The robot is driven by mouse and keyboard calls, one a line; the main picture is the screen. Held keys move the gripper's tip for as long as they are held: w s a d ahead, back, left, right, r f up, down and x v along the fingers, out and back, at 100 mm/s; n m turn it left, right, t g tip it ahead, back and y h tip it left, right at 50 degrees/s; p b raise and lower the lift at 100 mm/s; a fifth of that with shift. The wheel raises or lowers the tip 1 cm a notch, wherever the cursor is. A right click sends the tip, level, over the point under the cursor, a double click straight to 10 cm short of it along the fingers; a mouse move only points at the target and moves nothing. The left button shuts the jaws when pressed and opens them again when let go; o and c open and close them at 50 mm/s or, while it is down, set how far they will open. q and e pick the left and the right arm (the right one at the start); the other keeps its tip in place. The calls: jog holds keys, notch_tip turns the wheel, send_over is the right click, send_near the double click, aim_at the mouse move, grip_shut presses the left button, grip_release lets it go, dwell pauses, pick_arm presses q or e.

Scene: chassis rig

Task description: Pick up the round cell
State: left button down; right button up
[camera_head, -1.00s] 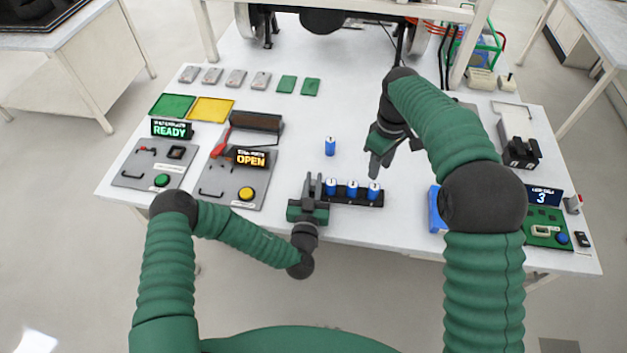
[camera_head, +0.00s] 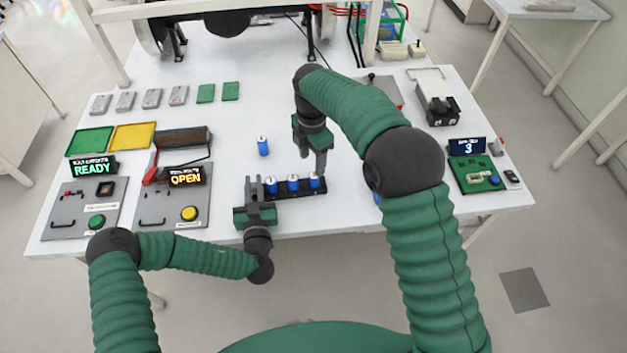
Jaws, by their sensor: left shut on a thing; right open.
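A black rack (camera_head: 290,194) lies near the table's front edge with three upright blue cells with pale tops in a row: a left one (camera_head: 271,186), a middle one (camera_head: 293,183) and a right one (camera_head: 314,181). Another blue round cell (camera_head: 262,146) stands alone on the table behind the rack. My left gripper (camera_head: 254,189) is shut on the rack's left end. My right gripper (camera_head: 318,166) is open and points down just above and behind the right cell; I cannot tell whether it touches that cell.
Grey panels with a READY display (camera_head: 93,168) and an OPEN display (camera_head: 186,177) stand left. Green (camera_head: 90,141) and yellow (camera_head: 132,137) trays lie behind them. A counter board showing 3 (camera_head: 475,175) is far right. Table space around the lone cell is clear.

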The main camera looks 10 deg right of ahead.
aim_at(314, 177)
jog(key=f, duration=0.8)
jog(key=shift+w+d+f, duration=0.1)
jog(key=shift+d+f, duration=0.15)
jog(key=shift+f, duration=0.1)
grip_shut()
